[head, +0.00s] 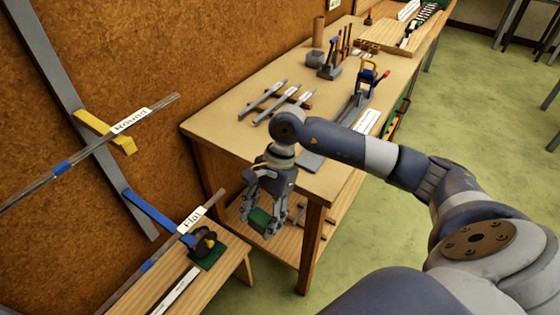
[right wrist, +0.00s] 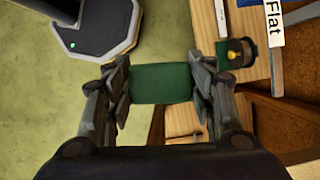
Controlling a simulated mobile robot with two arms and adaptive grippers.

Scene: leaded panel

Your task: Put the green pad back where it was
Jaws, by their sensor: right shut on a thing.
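In the right wrist view the pad (right wrist: 161,83) spans the gap between the two fingers (right wrist: 160,92). A second green piece (head: 206,259) lies on the low wooden bench (head: 232,258), under a dark round object (head: 205,242) with a yellow-brown knob. My right gripper is to the right of that bench's end. My left gripper is not in view.
The tall workbench (head: 225,125) carries metal bars, hand tools and a blue-and-yellow clamp-like tool (head: 363,80); its lower shelf (head: 285,250) holds small tools. Rods labelled "Round" (head: 131,120) and "Flat" (head: 190,219) are by the wall. Green floor is open at right.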

